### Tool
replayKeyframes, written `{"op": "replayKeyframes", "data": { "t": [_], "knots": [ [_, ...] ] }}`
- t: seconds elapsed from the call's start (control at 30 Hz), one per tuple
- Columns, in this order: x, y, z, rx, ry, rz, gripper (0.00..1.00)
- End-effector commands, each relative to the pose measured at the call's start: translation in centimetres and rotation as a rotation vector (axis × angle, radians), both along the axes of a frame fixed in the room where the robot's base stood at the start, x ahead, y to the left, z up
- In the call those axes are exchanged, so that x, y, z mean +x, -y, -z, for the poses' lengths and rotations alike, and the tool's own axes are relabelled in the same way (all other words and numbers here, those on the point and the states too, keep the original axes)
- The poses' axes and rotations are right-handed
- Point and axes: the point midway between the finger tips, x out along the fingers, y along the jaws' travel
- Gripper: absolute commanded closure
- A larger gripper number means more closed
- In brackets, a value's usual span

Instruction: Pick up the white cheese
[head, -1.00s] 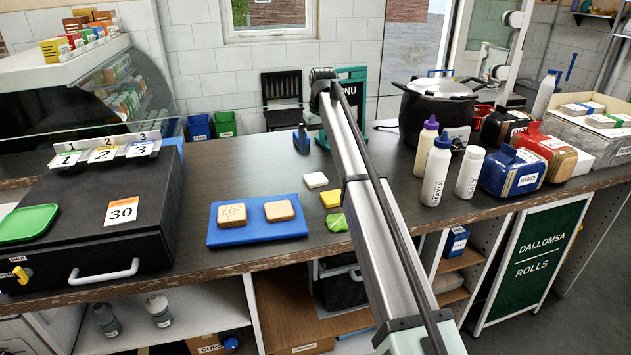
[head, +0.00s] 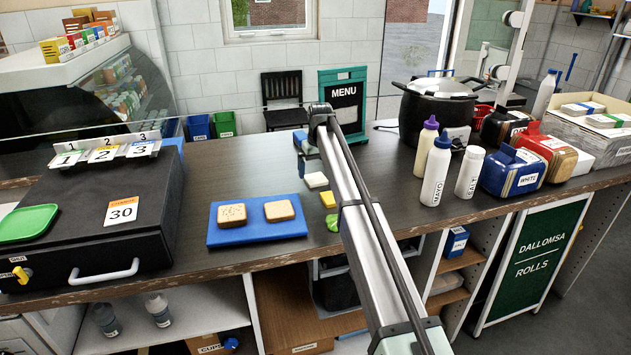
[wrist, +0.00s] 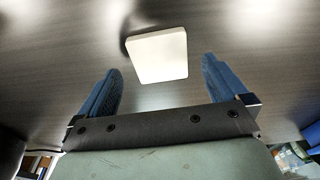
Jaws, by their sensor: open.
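The white cheese (head: 316,180) is a pale square slice lying flat on the dark counter. In the wrist view the white cheese (wrist: 158,55) lies ahead of and between the two blue fingers, with bare counter on both sides. My gripper (wrist: 161,65) is open and empty, and neither finger touches the cheese. In the head view, blue parts of my gripper show just behind and left of the cheese, partly hidden by my arm. I cannot tell the exact height of the fingertips over the counter.
A yellow slice (head: 328,200) and a green leaf (head: 333,222) lie in front of the cheese, partly near my arm. A blue board (head: 257,236) with two bread slices is to the left. White bottles (head: 436,172) and a black pot (head: 437,110) stand to the right.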

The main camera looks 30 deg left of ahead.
Motion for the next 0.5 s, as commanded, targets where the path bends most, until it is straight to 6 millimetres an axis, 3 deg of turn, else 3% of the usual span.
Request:
{"op": "replayKeyframes", "data": {
  "t": [0.2, 0.43, 0.5],
  "knots": [
    [0.3, -0.3, 2.5, 0.000, 0.000, 0.000, 0.00],
    [0.3, -0.3, 2.6, 0.001, 0.001, 0.000, 0.00],
    [0.3, -0.3, 2.6, 0.000, 0.000, 0.000, 0.07]
  ]
}}
